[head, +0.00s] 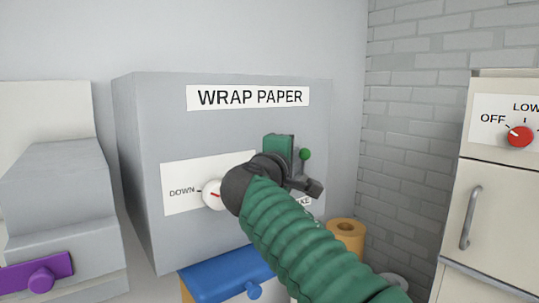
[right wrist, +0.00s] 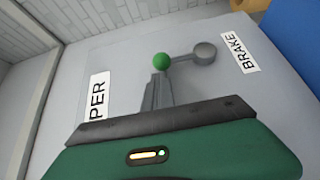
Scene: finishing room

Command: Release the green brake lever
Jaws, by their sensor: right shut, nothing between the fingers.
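The brake lever, with its green ball knob (head: 305,154), is on the grey wrap paper cabinet (head: 140,110). Its knob points up, above its pivot and the partly hidden BRAKE label. The right wrist view shows the green knob (right wrist: 161,61), the grey round pivot (right wrist: 204,53) and the BRAKE label (right wrist: 239,50). My right gripper (head: 296,157) is shut and empty, just left of the knob. In the right wrist view its fingertips (right wrist: 160,76) are right beside the knob; I cannot tell if they touch. My left gripper is not in view.
A white dial (head: 213,193) marked DOWN sits left of my right arm. Below are a blue-lidded box (head: 215,277) and a tan roll (head: 346,229). A cream cabinet with a red knob (head: 519,137) stands right, a grey unit with a purple handle (head: 40,275) left.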

